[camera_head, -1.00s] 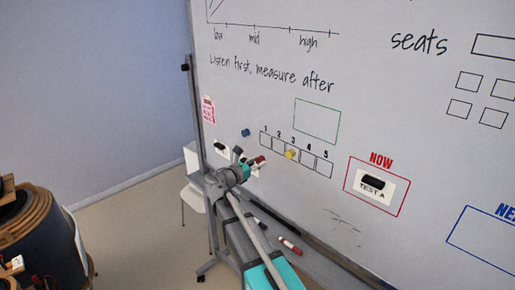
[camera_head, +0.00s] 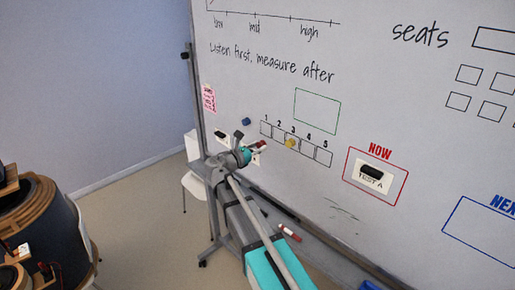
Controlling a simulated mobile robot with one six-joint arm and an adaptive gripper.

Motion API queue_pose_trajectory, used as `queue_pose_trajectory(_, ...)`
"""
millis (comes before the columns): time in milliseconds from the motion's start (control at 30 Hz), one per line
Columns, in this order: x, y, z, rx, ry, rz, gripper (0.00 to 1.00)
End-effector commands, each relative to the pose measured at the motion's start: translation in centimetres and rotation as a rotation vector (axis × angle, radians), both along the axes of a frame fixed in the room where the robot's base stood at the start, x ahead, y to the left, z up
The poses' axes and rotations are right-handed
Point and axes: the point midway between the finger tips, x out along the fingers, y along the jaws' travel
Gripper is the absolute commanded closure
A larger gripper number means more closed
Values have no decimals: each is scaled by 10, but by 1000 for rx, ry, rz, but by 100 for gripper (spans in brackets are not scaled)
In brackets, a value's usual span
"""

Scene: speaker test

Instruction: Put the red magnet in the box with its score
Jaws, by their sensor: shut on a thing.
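My gripper (camera_head: 251,149) is in front of the whiteboard, just below and left of the numbered row of boxes (camera_head: 321,153). It is shut on a small dark red thing, which I take for the red magnet (camera_head: 260,145); it shows at the fingertips, near the lower edge of box 1. The fingers hide part of it, and I cannot tell whether it touches the board. The boxes are labelled 1 to 5. A yellow magnet (camera_head: 291,143) sits in box 3. A blue magnet (camera_head: 246,121) is on the board, left of the row.
A red-framed NOW area (camera_head: 376,151) on the whiteboard (camera_head: 420,110) holds a TEST A card (camera_head: 371,180) with a black magnet. A red marker (camera_head: 290,233) lies near the tray below. A white chair (camera_head: 194,185) stands behind the board's left leg.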

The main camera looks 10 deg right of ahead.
Motion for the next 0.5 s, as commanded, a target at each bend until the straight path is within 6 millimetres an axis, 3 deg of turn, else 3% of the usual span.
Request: queue_pose_trajectory(500, 17, -23, 0, 0, 0, -2, 91)
